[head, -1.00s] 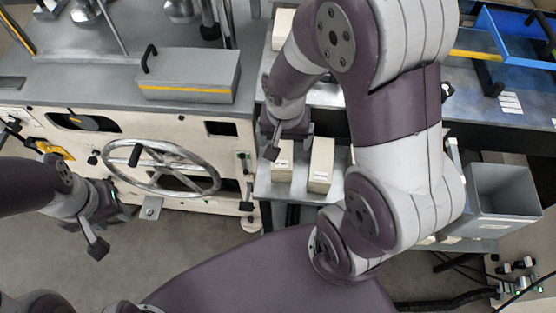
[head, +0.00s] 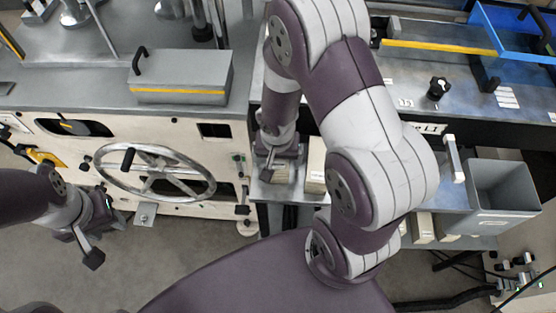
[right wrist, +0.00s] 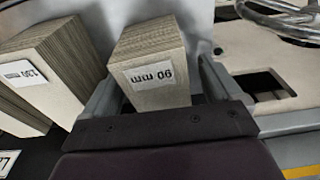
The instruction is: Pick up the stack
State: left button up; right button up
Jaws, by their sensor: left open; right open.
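A stack of thin grey-brown sheets with a white label reading "90 mm" (right wrist: 155,72) stands between the two fingers of my right gripper (right wrist: 157,92) in the right wrist view. The label appears upside down. The fingers are open, one on each side; I cannot tell whether they touch it. In the head view my right gripper (head: 272,166) is over this stack and mostly hides it. A second, larger labelled stack (right wrist: 50,72) stands to the left of it; in the head view it is the pale block (head: 316,170). My left gripper (head: 98,232) is open and empty, above the floor.
The stacks stand on a grey metal shelf (head: 262,192) beside a cream machine with a spoked handwheel (head: 155,172). A grey open bin (head: 503,190) and a blue tray (head: 510,35) are at the right. My right arm hides part of the shelf.

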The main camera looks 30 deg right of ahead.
jog(key=shift+f+b, duration=0.25)
jog(key=shift+b, duration=0.05)
dwell(0.4)
jog(key=c, duration=1.1)
